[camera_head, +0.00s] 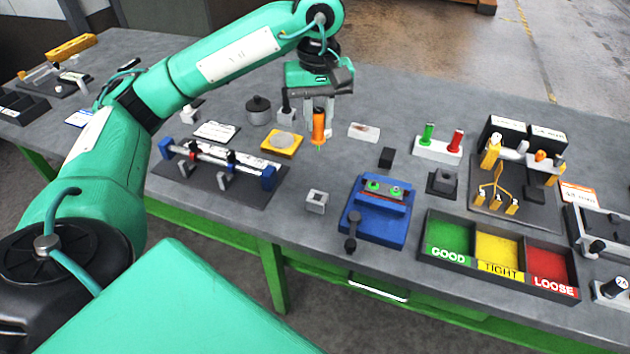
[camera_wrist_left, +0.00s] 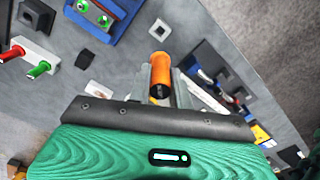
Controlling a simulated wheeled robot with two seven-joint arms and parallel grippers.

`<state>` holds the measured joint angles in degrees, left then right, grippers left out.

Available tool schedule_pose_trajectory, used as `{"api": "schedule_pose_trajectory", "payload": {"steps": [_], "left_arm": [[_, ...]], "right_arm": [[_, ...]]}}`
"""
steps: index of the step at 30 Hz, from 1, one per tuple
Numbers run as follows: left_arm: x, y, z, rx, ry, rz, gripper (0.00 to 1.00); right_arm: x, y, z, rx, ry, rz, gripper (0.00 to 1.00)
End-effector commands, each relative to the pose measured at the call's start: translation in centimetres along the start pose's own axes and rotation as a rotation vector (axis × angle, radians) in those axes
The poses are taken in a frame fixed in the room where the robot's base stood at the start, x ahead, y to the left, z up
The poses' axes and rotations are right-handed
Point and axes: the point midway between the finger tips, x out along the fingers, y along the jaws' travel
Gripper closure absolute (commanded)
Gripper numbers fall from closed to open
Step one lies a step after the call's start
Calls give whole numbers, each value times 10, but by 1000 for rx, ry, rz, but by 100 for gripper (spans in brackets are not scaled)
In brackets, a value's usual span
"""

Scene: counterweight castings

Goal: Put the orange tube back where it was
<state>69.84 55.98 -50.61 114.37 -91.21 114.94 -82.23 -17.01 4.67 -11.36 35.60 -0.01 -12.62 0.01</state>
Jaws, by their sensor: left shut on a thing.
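The orange tube (camera_head: 318,126) is held upright between the fingers of my left gripper (camera_head: 319,112), over the middle of the grey table. Its lower end hangs near a yellow tray with a round pale disc (camera_head: 284,141). I cannot tell how far above the table it is. My right gripper is not in view.
A white block (camera_head: 364,132), a black block (camera_head: 386,157) and a grey square socket (camera_head: 316,202) stand nearby. A blue fixture (camera_head: 377,226), a sorting tray (camera_head: 428,251) and a white stand with green and red handles (camera_head: 437,151) are to the right. A rail fixture (camera_head: 215,188) is left.

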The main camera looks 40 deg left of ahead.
Motion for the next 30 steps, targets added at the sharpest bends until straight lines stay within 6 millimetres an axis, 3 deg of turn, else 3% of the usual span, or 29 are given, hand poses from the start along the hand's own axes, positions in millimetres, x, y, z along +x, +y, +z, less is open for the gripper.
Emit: {"api": "schedule_pose_trajectory", "payload": {"steps": [12,30], "left_arm": [[106,-1,0,0,-2,-4,98],[170,0,0,0,1,0,98]], "right_arm": [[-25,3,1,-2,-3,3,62],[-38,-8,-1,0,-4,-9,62]]}}
